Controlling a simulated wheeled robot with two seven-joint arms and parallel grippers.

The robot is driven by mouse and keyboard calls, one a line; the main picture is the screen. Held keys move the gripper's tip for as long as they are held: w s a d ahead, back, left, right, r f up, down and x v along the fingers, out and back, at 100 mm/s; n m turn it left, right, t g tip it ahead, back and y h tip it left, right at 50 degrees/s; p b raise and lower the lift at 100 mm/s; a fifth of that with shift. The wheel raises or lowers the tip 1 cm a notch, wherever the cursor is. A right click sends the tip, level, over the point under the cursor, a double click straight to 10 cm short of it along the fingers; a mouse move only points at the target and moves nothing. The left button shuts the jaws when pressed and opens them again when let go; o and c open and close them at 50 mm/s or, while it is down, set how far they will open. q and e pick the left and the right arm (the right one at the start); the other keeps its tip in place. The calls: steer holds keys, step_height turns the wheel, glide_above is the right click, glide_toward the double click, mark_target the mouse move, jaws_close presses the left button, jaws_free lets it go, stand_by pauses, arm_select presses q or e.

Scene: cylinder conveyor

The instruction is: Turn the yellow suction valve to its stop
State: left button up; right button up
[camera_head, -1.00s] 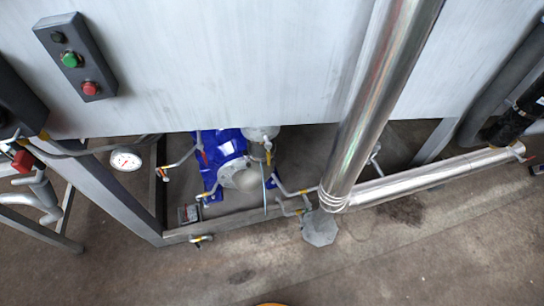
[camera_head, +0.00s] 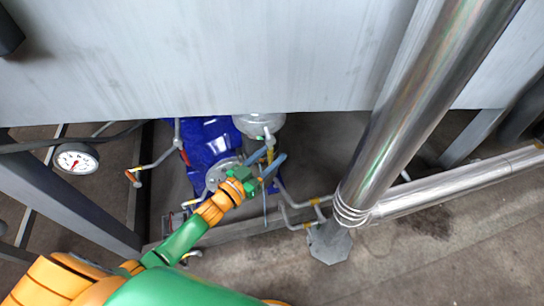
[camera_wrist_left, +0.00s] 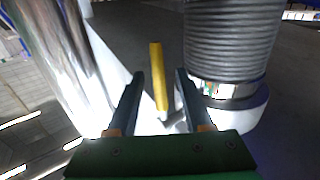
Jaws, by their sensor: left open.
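The yellow suction valve handle (camera_wrist_left: 158,78) shows in the left wrist view as a narrow upright bar between the two fingers of my left gripper (camera_wrist_left: 159,88). There are gaps on both sides of the handle, and the fingers are apart. In the head view my left gripper (camera_head: 270,160) reaches in from the lower left, below the panel, beside the blue pump (camera_head: 208,145). There the gripper covers most of the valve. My right gripper is not in view.
A thick steel pipe (camera_head: 408,110) slopes down right of the gripper. The grey panel (camera_head: 200,60) hangs above. A pressure gauge (camera_head: 76,159) is at left. A ribbed grey cylinder (camera_wrist_left: 233,40) stands close to the right finger in the wrist view.

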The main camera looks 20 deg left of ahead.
arm_select(q)
jaws_close()
stand_by(1.4)
